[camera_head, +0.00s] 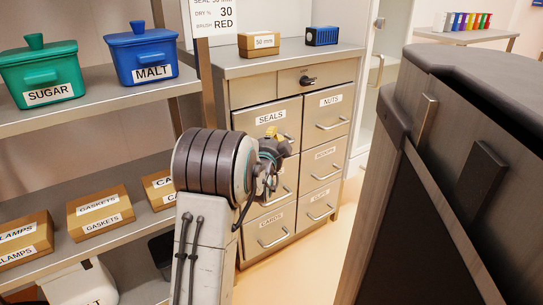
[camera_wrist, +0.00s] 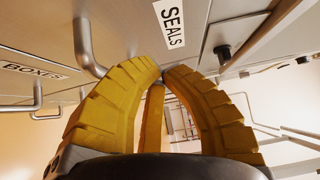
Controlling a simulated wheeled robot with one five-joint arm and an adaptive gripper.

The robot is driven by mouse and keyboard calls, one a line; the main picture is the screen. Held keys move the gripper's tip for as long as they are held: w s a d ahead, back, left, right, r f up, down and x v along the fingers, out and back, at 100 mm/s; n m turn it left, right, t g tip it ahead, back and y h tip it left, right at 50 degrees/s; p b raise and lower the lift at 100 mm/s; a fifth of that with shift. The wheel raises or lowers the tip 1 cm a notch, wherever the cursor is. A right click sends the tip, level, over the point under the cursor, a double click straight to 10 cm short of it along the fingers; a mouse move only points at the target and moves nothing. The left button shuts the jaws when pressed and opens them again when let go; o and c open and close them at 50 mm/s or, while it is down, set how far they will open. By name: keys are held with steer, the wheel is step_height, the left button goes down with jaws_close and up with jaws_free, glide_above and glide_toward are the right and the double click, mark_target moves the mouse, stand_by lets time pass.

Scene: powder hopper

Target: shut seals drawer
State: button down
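The seals drawer (camera_head: 249,118) is the upper left drawer of a metal cabinet, with a white SEALS label. Its front also fills the top of the wrist view (camera_wrist: 135,30), close beyond my fingers. A grey bar handle (camera_wrist: 86,50) shows there beside my left finger; I cannot tell whether they touch. How far the drawer stands out is not clear, as my arm hides its lower part in the head view. My gripper (camera_wrist: 163,72) has yellow fingers with the tips together and nothing visible between them. In the head view my gripper (camera_head: 272,132) is in front of this drawer.
The nuts drawer (camera_head: 337,112) is to the right, below a wide drawer with a black knob (camera_head: 308,80). More drawers lie below. Shelves with a sugar tin (camera_head: 40,75), a malt tin (camera_head: 140,55) and gaskets boxes (camera_head: 100,210) stand left. A dark cabinet (camera_head: 450,170) stands close right.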

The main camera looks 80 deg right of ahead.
steer(key=a+p, duration=0.1)
steer(key=a, duration=0.8)
steer(key=shift+w, duration=0.45)
steer(key=shift+f, duration=0.1)
